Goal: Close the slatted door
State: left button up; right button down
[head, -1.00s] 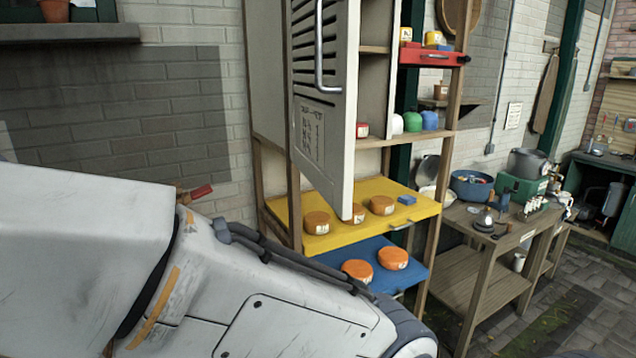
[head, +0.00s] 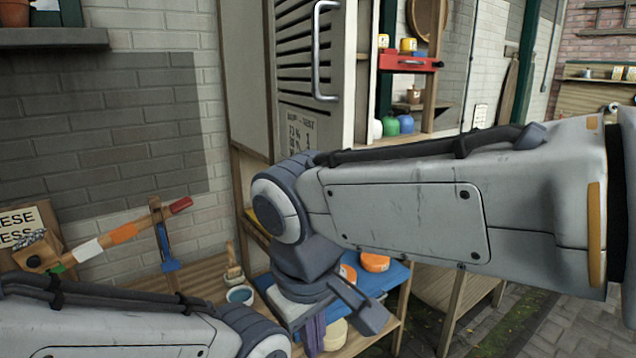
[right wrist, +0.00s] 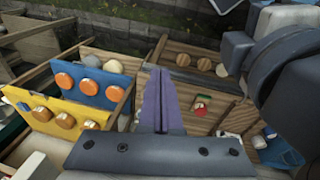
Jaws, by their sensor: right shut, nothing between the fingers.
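The slatted door (head: 300,115) is a pale panel with dark slats and a vertical metal handle (head: 318,75) in the head view. It stands open at the tall shelf unit, whose upper shelves show to its right. My right arm crosses in front and hides the door's lower part. My right gripper (head: 316,332) hangs low, below the door and in front of the lower shelves, apart from the handle. Its purple fingers also show in the right wrist view (right wrist: 160,100), shut and empty. My left arm shows at the bottom left, its gripper out of frame.
A blue shelf board (head: 388,285) with orange round cheeses (head: 375,262) is behind my right gripper. A yellow board (right wrist: 62,112) with cheeses shows in the wrist view. A wooden bench (head: 205,275) with a blue tool stands left. A red drawer (head: 408,63) is right of the door.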

jog(key=w+a+r+m+t+h, duration=0.15)
jog(key=w+r, duration=0.25)
jog(key=r, duration=0.8)
jog(key=w+a+r+m+t+h, duration=0.1)
jog(key=w+a+r+m+t, duration=0.25)
jog(key=r, duration=0.75)
jog(key=w+d+f, duration=0.6)
jog(key=w+f, duration=0.1)
jog(key=w, duration=0.1)
jog(key=shift+d+f+n, duration=0.25)
jog(key=shift+d+n, duration=0.15)
jog(key=shift+d, duration=0.1)
